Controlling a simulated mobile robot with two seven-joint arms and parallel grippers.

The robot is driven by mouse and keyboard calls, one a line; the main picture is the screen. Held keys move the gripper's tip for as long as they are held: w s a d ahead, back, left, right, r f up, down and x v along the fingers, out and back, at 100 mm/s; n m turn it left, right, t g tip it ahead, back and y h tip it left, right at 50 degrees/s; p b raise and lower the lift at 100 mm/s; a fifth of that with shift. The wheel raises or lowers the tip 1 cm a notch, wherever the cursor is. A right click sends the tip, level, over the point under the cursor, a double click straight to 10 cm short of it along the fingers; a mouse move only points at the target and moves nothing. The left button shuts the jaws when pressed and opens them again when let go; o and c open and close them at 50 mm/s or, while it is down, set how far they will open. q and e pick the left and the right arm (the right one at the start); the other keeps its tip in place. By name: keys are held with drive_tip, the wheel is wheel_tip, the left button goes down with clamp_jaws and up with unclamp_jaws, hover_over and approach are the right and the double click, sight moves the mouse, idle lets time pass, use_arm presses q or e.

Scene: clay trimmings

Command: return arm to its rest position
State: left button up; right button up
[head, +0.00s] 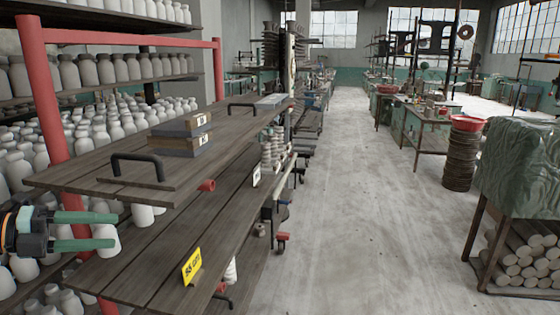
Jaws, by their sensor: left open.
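My left gripper (86,231) comes in at the lower left edge. Its two green fingers are apart with clear space between the tips. My right gripper is not in view.
A wooden plank shelf (98,177) with black handles and two small dark boxes (182,134) juts toward me. A lower plank (150,270) bears a yellow tag (191,266). A red post (46,95) and many white bottles stand left. The grey floor (345,200) is open.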

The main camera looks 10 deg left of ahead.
use_arm(q)
drive_tip(key=s+d+f+n+t+y, duration=0.1)
drive_tip(key=s+f+n+t+y, duration=0.15)
drive_tip(key=f+n, duration=0.9)
drive_tip(key=s+d+f+n+t+y, duration=0.2)
drive_tip(key=f+n+t+y, duration=0.3)
drive_tip(key=f, duration=1.1)
drive_tip(key=s+d+f+n+g+y, duration=0.1)
drive_tip(key=s+d+f+n+g, duration=0.6)
drive_tip(key=s+d+f+n, duration=0.4)
drive_tip(key=s+d+f, duration=0.4)
drive_tip(key=d+f, duration=0.2)
drive_tip(key=d, duration=0.1)
drive_tip(key=shift+d, duration=0.35)
drive_tip(key=shift+n+y, duration=0.25)
